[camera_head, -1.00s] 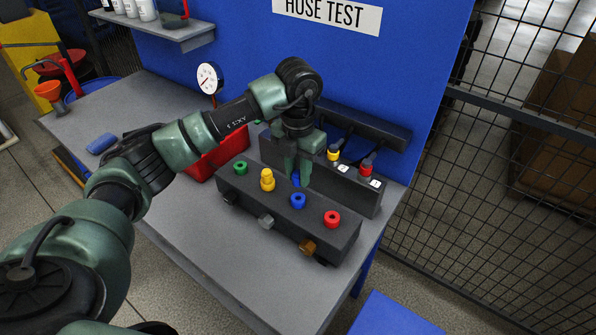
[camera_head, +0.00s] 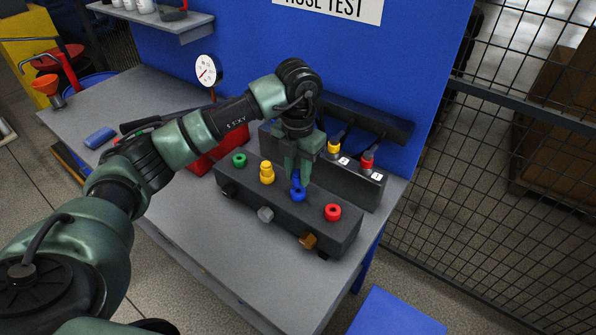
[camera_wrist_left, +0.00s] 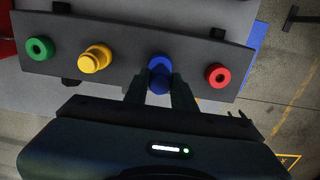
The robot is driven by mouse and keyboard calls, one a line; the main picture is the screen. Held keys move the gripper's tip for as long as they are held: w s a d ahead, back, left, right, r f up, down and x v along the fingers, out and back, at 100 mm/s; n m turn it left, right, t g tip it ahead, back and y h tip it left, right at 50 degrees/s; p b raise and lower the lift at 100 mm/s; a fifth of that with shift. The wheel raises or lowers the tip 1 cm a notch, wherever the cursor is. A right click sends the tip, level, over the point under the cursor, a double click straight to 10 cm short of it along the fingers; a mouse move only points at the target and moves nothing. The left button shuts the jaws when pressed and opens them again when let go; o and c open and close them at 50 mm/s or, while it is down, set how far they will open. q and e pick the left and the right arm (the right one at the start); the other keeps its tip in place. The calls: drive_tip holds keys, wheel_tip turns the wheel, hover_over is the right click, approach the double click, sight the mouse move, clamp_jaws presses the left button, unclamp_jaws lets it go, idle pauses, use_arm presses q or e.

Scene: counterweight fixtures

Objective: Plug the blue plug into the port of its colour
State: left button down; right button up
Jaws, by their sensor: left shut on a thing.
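My left gripper (camera_head: 298,180) is shut on the blue plug (camera_head: 295,179), pointing down over the dark port block (camera_head: 235,186). The blue port (camera_head: 298,196) is a blue ring on the block's top, between a yellow fitting and the red port. In the left wrist view, the blue plug (camera_wrist_left: 159,84) sits between the fingertips (camera_wrist_left: 160,90), and the blue port (camera_wrist_left: 160,63) shows just beyond it, partly covered. The plug is at or just above the ring; I cannot tell whether it has entered. My right gripper is not in view.
On the block are a green port (camera_head: 239,160), a yellow plug (camera_head: 267,172) standing in its place and a red port (camera_head: 332,212). Behind is a dark rack (camera_head: 335,178) with yellow and red plugs. A red bin (camera_head: 205,160) and a gauge (camera_head: 208,72) stand to the left.

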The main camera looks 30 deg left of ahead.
sight(298, 174)
use_arm(q)
drive_tip(key=shift+f, duration=0.1)
drive_tip(key=shift+f+b, duration=0.65)
drive_tip(key=shift+f, duration=0.05)
drive_tip(key=shift+f, duration=0.1)
drive_tip(key=shift+w+f+b, duration=0.1)
drive_tip(key=shift+f+b, duration=0.45)
drive_tip(key=shift+f, duration=0.2)
idle(0.4)
idle(0.4)
drive_tip(key=c, duration=1.1)
unclamp_jaws()
drive_tip(key=shift+f, duration=0.1)
drive_tip(key=shift+r, duration=0.2)
